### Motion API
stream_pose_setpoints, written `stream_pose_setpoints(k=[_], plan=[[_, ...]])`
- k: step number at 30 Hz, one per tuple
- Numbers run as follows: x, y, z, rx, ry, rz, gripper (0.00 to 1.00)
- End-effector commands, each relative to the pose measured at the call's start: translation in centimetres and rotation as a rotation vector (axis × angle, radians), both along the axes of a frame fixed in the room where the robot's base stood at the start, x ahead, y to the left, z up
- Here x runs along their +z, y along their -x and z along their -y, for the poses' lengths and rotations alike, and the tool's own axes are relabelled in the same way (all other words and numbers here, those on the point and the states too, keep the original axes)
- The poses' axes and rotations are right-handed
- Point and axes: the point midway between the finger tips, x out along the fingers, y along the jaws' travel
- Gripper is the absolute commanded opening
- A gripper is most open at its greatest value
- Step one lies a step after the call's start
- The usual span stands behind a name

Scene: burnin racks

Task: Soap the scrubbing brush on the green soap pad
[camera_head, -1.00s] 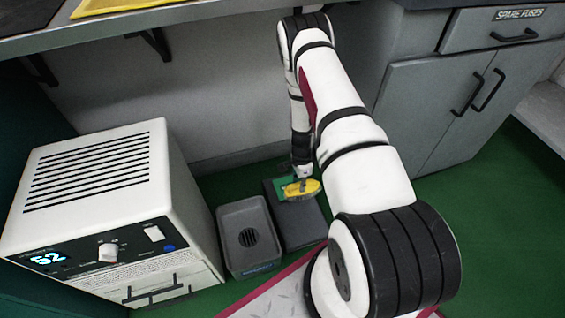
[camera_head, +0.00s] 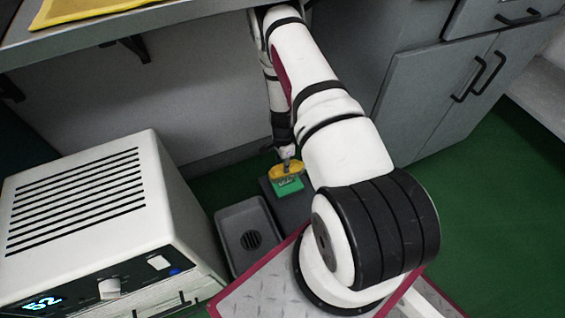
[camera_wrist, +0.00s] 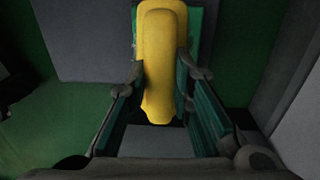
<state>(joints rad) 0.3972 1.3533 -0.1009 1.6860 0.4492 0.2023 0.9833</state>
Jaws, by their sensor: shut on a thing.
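The yellow scrubbing brush (camera_wrist: 162,60) is between the fingers of my gripper (camera_wrist: 160,85) in the wrist view, and they are shut on it. In the head view the yellow brush (camera_head: 286,171) is low at the end of my arm, below the counter. The green soap pad (camera_head: 288,187) shows just in front of the brush, on a dark grey block. In the wrist view the green pad (camera_wrist: 195,25) shows behind the brush. The brush overlaps the pad in both views; I cannot tell whether they touch.
A grey tray with a drain grille (camera_head: 227,222) stands left of the dark block. A white slotted cabinet (camera_head: 75,190) with a display stands further left. A counter with a yellow mat (camera_head: 90,10) overhangs above, and grey cupboards (camera_head: 440,90) stand at right.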

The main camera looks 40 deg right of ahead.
Motion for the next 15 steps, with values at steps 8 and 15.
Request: stream_pose_setpoints(k=[8,15], plan=[[-1.7,0.0,0.0,0.001,0.0,0.001,0.0],[-4.3,0.0,0.0,0.001,0.0,0.0,0.0]])
